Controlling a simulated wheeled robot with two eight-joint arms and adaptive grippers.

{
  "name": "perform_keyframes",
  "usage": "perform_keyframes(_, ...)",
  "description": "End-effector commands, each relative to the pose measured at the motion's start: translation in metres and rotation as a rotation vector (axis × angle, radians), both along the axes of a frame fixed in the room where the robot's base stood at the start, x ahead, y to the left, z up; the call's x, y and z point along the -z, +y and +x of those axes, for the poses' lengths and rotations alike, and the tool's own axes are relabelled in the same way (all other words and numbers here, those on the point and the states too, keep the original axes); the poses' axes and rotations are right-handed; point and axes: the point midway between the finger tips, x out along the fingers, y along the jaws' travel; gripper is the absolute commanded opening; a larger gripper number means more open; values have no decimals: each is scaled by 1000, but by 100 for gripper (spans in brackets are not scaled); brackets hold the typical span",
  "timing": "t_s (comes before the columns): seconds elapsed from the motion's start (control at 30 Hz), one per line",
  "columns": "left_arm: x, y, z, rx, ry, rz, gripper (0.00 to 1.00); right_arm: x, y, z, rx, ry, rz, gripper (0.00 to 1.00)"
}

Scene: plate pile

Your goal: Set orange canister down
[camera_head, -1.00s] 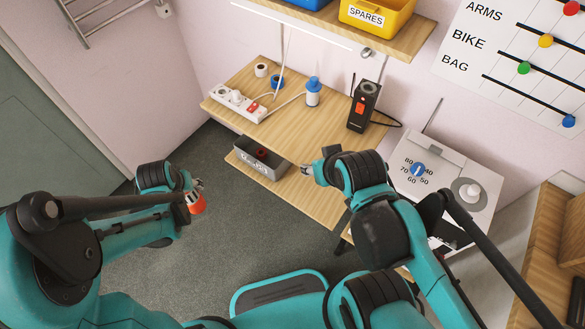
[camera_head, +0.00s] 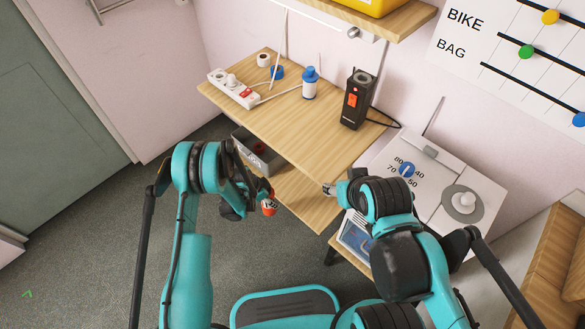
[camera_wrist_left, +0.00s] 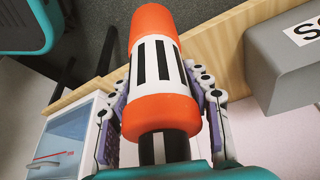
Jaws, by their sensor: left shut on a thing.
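The orange canister (camera_wrist_left: 160,105) has orange ends and a white band with black stripes in the left wrist view. It lies between the fingers of my left gripper (camera_wrist_left: 163,118), which is shut on it. In the head view the canister (camera_head: 269,208) hangs tilted below my left gripper (camera_head: 262,190), in front of the wooden desk and overlapping the left part of its lower shelf (camera_head: 305,200). I cannot tell whether it touches the shelf. My right gripper (camera_head: 328,188) is at the desk's front edge, its fingers too small to read.
The wooden desktop (camera_head: 325,135) holds a power strip (camera_head: 232,88), a blue-topped bottle (camera_head: 309,85) and a black device (camera_head: 356,98). A grey bin (camera_head: 262,155) sits under the desktop, beside my left arm. A white machine (camera_head: 430,190) stands at right.

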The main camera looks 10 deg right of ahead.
Motion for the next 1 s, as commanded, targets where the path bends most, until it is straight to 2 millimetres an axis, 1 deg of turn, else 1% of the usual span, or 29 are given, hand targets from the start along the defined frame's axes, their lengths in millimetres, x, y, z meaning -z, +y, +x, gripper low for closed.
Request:
perform_keyframes(0.03, 11, -4, -1, 26, 0, 0, 0, 3, 0, 0, 0, 0, 0, 50)
perform_keyframes(0.1, 18, -8, -3, 53, 1, 0, 0, 3, 0, 0, 0, 0, 0, 50)
perform_keyframes(0.17, 20, -12, -3, 67, 0, 0, 0, -1, 0, 0, 0, 0, 0, 50)
perform_keyframes(0.27, 18, -20, -1, 73, 0, 0, 0, -16, 0, 0, 0, 0, 0, 50)
perform_keyframes(0.4, 15, -36, 3, 72, -1, 0, 0, -40, 0, 0, 0, 0, 0, 50)
perform_keyframes(0.43, 19, -44, 5, 73, -1, -1, 0, -32, 0, 0, 0, 0, 0, 50)
perform_keyframes(0.5, 24, -61, 9, 74, 0, 0, 0, -22, 0, 0, 0, 0, 0, 50)
perform_keyframes(0.7, 25, -107, 22, 71, -1, -1, 0, -7, 0, 0, 0, 0, 0, 50)
perform_keyframes(0.8, 25, -126, 28, 70, 0, 1, 0, -2, 0, 0, 0, 0, 0, 50)
perform_keyframes(0.9, 24, -139, 32, 69, 1, 1, 0, 1, 0, 0, 0, 0, 0, 50)
perform_keyframes(1.0, 23, -145, 34, 67, 0, 0, 0, 2, 0, 0, 0, 0, 0, 50)
